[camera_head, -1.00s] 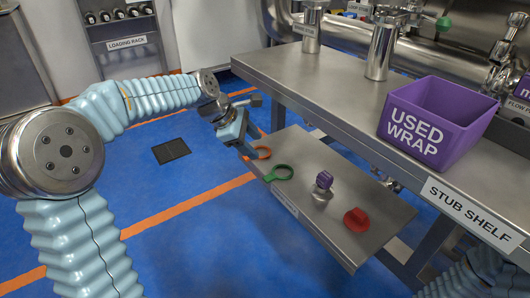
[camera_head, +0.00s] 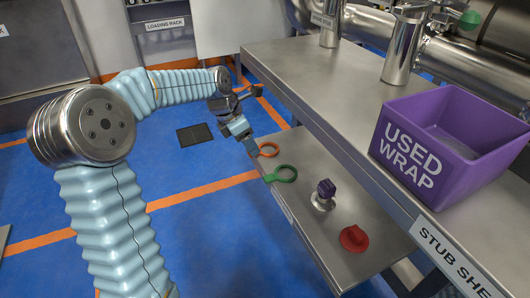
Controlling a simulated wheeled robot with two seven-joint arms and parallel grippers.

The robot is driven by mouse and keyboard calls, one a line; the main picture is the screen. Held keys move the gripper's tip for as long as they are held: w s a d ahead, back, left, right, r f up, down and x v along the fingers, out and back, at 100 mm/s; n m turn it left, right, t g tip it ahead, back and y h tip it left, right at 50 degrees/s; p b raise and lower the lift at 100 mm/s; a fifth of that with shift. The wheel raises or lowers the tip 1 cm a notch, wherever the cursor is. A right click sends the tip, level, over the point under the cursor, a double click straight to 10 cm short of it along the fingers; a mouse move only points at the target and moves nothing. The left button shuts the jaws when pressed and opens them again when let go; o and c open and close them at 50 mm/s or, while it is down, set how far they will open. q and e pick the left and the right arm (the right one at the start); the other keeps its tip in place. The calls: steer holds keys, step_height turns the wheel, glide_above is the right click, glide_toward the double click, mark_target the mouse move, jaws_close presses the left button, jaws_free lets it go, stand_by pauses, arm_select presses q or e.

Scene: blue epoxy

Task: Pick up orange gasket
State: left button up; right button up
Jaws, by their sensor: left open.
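The orange gasket (camera_head: 270,156), a thin ring, lies at the far left end of the low metal shelf (camera_head: 300,213). My left gripper (camera_head: 252,150) reaches down from the left and is open, its fingertips close to the left side of the gasket. Whether the fingers touch the gasket or straddle part of it is too small to tell. My right gripper is out of view.
A green ring with a tab (camera_head: 284,180) lies just nearer than the gasket. A purple-topped metal piece (camera_head: 325,191) and a red knob (camera_head: 354,238) stand farther along. The upper stub shelf (camera_head: 330,95) overhangs on the right, carrying a purple bin (camera_head: 410,165).

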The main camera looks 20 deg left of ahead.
arm_select(q)
steer(key=x, duration=0.2)
steer(key=shift+f, duration=0.25)
jaws_close()
steer(key=shift+r, duration=0.2)
